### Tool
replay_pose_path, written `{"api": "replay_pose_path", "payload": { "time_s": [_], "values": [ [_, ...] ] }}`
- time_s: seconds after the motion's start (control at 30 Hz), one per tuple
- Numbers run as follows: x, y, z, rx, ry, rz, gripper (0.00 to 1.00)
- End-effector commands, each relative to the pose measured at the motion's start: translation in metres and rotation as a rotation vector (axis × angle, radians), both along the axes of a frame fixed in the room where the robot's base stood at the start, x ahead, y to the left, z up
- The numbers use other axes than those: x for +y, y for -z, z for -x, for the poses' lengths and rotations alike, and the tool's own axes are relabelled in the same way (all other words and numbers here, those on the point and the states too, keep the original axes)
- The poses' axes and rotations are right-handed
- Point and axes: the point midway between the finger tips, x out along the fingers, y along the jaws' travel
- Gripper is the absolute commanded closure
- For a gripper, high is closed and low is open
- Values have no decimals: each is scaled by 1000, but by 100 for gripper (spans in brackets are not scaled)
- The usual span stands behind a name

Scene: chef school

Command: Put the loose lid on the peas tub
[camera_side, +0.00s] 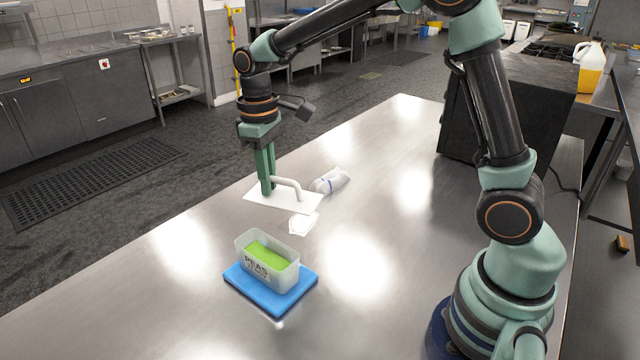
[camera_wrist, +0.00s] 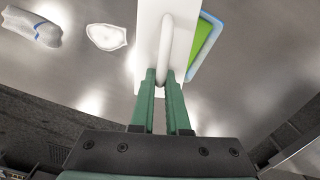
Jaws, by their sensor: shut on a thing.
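The peas tub (camera_side: 266,266) is a clear box with green contents and the word PEAS on its front. It stands upright and uncovered on a blue board (camera_side: 300,288). My gripper (camera_side: 267,190) is shut on the handle of the white lid (camera_side: 262,200). The lid is a flat plate with an arched handle, held roughly level above the table, behind the tub in the side view. In the wrist view the lid (camera_wrist: 149,42) hides part of the tub (camera_wrist: 205,42); my gripper (camera_wrist: 166,80) meets the near end of its handle.
A rolled white cloth with a blue stripe (camera_side: 331,181) lies on the steel table (camera_side: 370,220) behind the lid. A small white dish (camera_side: 303,224) lies between lid and tub; it also shows in the wrist view (camera_wrist: 107,37). The table right of the tub is clear.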

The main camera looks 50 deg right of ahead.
Motion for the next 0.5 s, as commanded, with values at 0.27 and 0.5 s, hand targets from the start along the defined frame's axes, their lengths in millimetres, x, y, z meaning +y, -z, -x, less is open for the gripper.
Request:
{"api": "replay_pose_path", "payload": {
  "time_s": [0.27,0.5],
  "values": [
    [46,7,4,3,227,14,100],
    [54,12,5,1,280,16,100]
  ]
}}
